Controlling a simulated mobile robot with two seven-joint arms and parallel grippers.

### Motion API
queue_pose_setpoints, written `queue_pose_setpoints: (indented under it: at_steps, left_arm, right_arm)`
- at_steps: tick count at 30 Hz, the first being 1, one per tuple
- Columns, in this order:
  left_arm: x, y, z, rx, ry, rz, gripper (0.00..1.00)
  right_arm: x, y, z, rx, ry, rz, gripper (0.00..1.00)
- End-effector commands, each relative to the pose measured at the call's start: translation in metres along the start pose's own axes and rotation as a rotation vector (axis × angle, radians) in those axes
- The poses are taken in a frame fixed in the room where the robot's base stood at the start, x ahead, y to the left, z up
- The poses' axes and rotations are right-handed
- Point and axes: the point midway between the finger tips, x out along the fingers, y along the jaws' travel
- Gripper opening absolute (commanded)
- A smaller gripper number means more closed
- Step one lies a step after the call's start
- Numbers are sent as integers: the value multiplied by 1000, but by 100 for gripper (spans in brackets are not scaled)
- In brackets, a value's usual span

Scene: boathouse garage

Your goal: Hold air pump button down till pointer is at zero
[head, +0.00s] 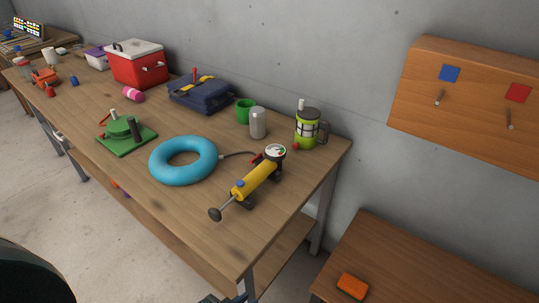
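A yellow air pump (258,180) lies on the workbench, towards its right end. It has a grey rod with a dark round knob at the near-left end and black feet. A small blue button (240,183) shows on the pump's yellow body. A round gauge (275,151) with a white and green face sits at its far end; its pointer is too small to read. A hose runs from the pump to a blue inflated ring (183,160) lying beside it. Neither of my grippers can be made out.
A green cup (245,111), a grey can (258,123) and a lime lantern-like jar (308,128) stand behind the pump. A red cooler (138,65) stands farther back. The bench's front right corner is clear.

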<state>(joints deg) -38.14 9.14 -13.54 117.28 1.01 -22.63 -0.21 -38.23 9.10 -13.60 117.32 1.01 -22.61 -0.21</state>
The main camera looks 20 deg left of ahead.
Motion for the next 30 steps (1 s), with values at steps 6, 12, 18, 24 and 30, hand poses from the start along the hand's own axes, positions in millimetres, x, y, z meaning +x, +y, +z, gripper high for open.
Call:
queue_pose_setpoints:
  at_steps: [6,12,18,24,30]
  left_arm:
    - [0,0,0,0,0,0,0]
    - [0,0,0,0,1,0,0]
    - [0,0,0,0,1,0,0]
    - [0,0,0,0,1,0,0]
    - [0,0,0,0,1,0,0]
  right_arm:
    - [0,0,0,0,1,1,65]
    - [1,1,-1,-1,3,1,65]
    - [1,1,-2,-1,4,2,65]
    - [1,1,-2,-1,4,2,65]
    - [1,1,-2,-1,4,2,65]
